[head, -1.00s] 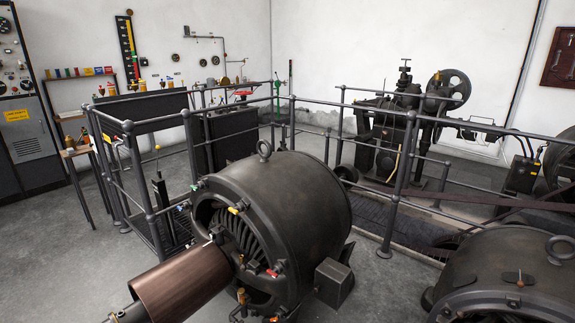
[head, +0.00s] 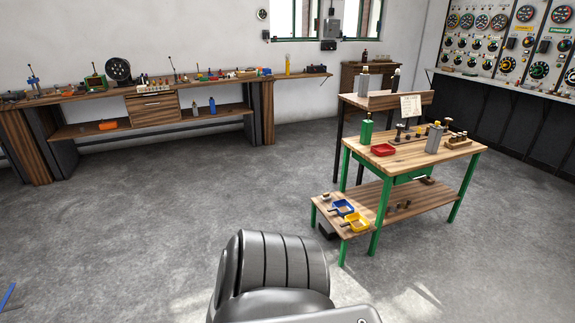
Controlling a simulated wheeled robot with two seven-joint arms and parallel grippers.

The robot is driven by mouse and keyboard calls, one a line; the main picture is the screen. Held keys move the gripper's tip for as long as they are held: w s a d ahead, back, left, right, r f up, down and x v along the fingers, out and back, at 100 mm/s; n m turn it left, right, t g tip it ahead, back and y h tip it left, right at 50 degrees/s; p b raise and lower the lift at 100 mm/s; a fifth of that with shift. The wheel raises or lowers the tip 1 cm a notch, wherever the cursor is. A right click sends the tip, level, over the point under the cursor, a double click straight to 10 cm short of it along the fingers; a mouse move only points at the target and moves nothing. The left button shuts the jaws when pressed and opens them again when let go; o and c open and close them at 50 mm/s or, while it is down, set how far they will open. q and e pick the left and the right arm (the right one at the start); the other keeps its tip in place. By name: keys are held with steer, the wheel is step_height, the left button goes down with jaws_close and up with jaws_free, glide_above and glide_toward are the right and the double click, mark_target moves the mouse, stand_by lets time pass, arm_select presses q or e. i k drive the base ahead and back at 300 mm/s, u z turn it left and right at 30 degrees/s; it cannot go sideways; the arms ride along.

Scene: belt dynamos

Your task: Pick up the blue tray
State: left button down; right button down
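The small blue tray (head: 342,208) sits on a low wooden side shelf at the left end of the green-legged workbench. It lies just behind a similar yellow tray (head: 356,222), and something small rests in or beside it. Neither of my grippers shows in the view. A grey, rounded part of my own body fills the bottom centre, well short of the tray.
The green-legged workbench (head: 420,155) carries a red tray (head: 383,149), a green can (head: 366,132) and a grey can (head: 434,138). A long wooden bench (head: 155,90) lines the back wall. Open grey floor (head: 180,220) lies to the left.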

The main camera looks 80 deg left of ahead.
mark_target(343, 207)
steer(key=u, duration=1.9)
steer(key=i, duration=1.4)
steer(key=u, duration=0.9)
steer(key=i, duration=0.75)
steer(key=u, duration=0.7)
